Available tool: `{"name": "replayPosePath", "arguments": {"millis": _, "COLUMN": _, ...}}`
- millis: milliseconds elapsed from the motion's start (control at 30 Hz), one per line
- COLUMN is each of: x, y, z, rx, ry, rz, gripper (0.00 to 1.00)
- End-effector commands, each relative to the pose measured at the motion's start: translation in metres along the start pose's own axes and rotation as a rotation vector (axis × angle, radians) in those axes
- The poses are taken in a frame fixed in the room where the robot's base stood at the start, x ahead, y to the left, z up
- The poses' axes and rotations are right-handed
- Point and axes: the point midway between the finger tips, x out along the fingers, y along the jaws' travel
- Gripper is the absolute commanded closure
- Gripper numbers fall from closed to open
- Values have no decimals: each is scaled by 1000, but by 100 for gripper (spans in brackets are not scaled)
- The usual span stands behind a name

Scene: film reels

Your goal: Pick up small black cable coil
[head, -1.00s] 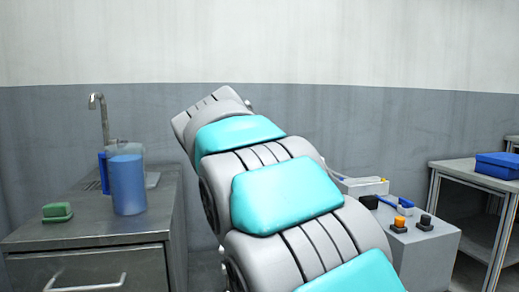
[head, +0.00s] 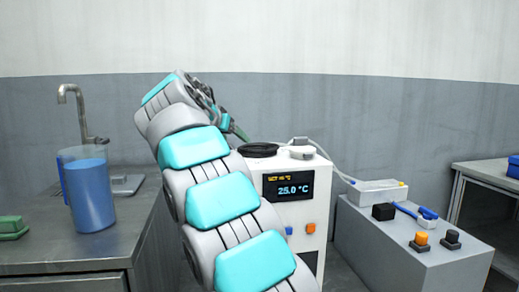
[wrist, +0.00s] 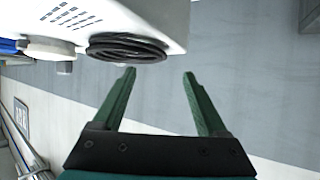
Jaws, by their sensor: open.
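The small black cable coil (head: 258,150) lies on top of the white temperature unit (head: 292,165) in the head view. In the wrist view the coil (wrist: 127,48) shows at the top, against the unit's white top surface. My gripper (wrist: 159,72) is open and empty, its two green fingers apart. The coil is just beyond the left fingertip, and I see no contact. In the head view my gripper (head: 238,130) is partly hidden behind my arm, close to the coil at its upper left.
A blue-filled pitcher (head: 89,190) and a green sponge (head: 10,227) stand on the metal counter at left. A grey box (head: 410,245) with orange and black knobs stands right of the unit. A white cable runs from the unit's top to a power strip (head: 378,192).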

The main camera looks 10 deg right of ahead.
Motion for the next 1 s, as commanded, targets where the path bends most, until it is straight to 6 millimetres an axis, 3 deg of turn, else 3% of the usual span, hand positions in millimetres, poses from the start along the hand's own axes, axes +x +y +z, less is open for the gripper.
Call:
{"name": "replayPosePath", "arguments": {"millis": 167, "x": 13, "y": 0, "z": 1, "rx": -3, "ry": 0, "rz": 0, "gripper": 25}}
{"name": "replayPosePath", "arguments": {"millis": 433, "x": 51, "y": 1, "z": 4, "rx": -3, "ry": -1, "rz": 0, "gripper": 25}}
{"name": "replayPosePath", "arguments": {"millis": 700, "x": 56, "y": 2, "z": 4, "rx": -2, "ry": 0, "rz": 0, "gripper": 25}}
{"name": "replayPosePath", "arguments": {"millis": 1000, "x": 55, "y": 2, "z": 4, "rx": -2, "ry": 0, "rz": 0, "gripper": 58}}
